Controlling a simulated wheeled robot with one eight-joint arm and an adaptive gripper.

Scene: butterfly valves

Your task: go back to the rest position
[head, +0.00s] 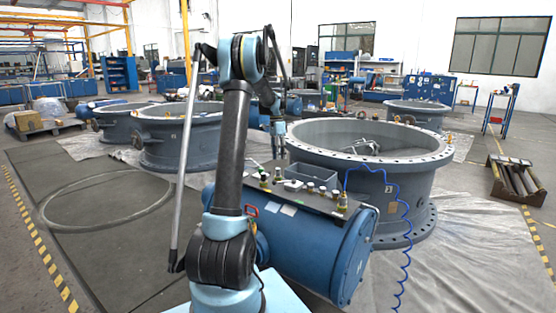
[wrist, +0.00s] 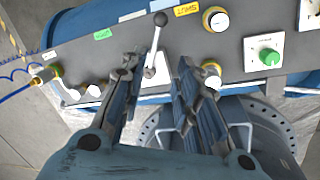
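My gripper (head: 279,132) hangs above the back of the grey control panel (head: 305,202), which sits on a blue cylindrical tank (head: 325,250). In the wrist view my gripper (wrist: 160,72) is open, with a clear gap between its fingers and nothing held. A metal lever with a black ball knob (wrist: 160,19) shows below and between the fingers; they look apart from it. My arm is raised and bent, its upper link standing in front of the panel's left end.
A large grey flanged valve ring (head: 370,150) stands right behind the tank. The panel carries a green knob (wrist: 269,57), yellow-ringed buttons (wrist: 215,19) and a blue coiled hose (head: 405,225). More valve rings (head: 180,135) stand at the left. Floor at the left front is open.

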